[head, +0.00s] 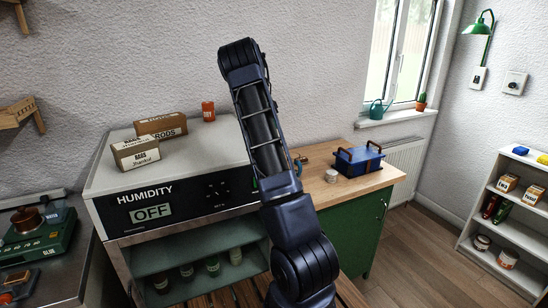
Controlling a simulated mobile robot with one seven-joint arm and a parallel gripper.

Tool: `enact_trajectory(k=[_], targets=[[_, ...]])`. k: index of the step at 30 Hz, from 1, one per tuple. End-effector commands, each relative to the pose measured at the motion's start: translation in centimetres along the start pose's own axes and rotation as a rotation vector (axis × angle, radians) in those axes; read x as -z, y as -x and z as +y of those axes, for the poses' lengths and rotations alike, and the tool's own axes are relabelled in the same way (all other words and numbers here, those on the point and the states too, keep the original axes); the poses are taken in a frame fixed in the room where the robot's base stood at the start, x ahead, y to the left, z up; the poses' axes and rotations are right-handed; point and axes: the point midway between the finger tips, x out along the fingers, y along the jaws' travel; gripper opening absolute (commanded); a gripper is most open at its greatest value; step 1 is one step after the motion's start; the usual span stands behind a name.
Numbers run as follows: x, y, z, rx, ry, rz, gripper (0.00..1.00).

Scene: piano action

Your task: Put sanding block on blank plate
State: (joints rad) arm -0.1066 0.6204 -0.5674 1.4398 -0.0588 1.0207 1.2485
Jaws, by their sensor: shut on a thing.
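I cannot make out a sanding block or a blank plate in the head view. My dark arm stands in the middle of the picture and covers part of the cabinet and the worktop behind it. My gripper is not visible, so what it holds does not show. A small object (298,163) peeks out at the right edge of my arm above the wooden worktop (318,190); it is too small and covered to identify.
A humidity cabinet (105,188) marked OFF carries cardboard boxes (136,153) and an orange jar (208,111). A blue toolbox (358,161) and pale round tin (331,175) stand on the worktop. A white shelf (490,218) stands at right. Floor between is clear.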

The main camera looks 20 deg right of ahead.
Motion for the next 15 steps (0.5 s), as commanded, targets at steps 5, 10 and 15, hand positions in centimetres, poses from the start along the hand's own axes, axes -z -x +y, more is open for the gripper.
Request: enact_trajectory(k=[5,10,15], targets=[[-1.5,-3.8,0.1,-0.003,-0.001,-0.001,0.06],[-2.9,-7.2,0.1,-0.003,0.0,-0.001,0.06],[-4.2,-10.4,0.1,-0.003,0.0,-0.001,0.06]])
